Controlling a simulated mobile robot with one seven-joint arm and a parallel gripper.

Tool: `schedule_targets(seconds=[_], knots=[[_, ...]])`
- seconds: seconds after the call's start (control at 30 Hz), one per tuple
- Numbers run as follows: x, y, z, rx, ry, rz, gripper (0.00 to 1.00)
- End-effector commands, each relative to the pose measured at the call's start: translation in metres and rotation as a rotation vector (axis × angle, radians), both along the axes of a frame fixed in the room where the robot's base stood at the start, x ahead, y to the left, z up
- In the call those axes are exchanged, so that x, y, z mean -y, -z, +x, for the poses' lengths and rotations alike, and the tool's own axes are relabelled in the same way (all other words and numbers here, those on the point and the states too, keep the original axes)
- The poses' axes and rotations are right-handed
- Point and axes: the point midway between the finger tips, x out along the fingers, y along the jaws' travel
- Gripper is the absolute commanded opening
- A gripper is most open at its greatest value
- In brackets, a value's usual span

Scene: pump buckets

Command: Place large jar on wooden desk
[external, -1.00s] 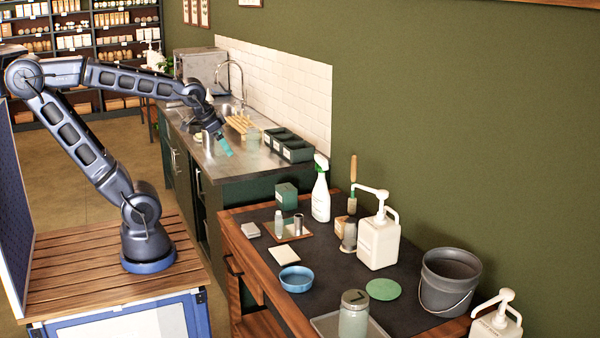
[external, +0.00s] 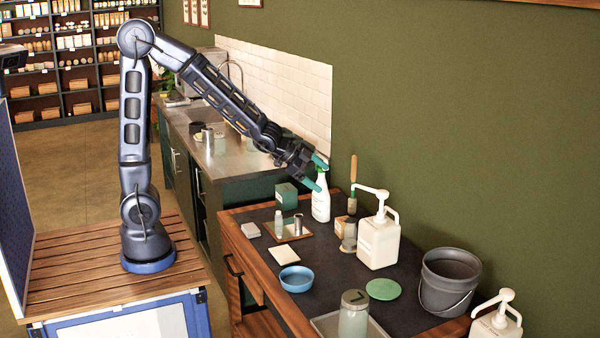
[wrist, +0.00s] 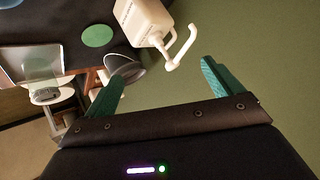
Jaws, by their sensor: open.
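A large greenish glass jar (external: 353,320) with a metal lid stands upright on a grey tray (external: 325,325) at the near edge of the wooden desk (external: 265,276), which has a dark top. My gripper (external: 318,175) is open and empty in the external view. It is over the far end of the desk, in front of or close to the white spray bottle (external: 321,200), well away from the jar. In the wrist view my gripper (wrist: 161,72) has its teal fingers apart with nothing between them.
A white pump bottle (external: 378,243), a grey bucket (external: 448,283), a green disc (external: 382,289) and a blue bowl (external: 296,279) stand on the desk. Another pump bottle (external: 496,320) is at the near right. The green wall (external: 470,130) bounds the right.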

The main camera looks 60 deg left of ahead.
Motion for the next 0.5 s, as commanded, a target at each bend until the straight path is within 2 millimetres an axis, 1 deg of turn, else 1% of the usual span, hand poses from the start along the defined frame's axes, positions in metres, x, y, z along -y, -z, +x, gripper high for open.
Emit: schedule_targets(seconds=[0.03,0.23,0.37,0.5], knots=[[0.015,0.012,0.006,0.003,0.043,-0.011,0.91],[0.076,0.049,0.02,0.038,0.226,-0.086,0.91],[0.115,0.074,0.02,0.051,0.343,-0.15,0.91],[0.157,0.1,0.014,0.058,0.467,-0.233,0.91]])
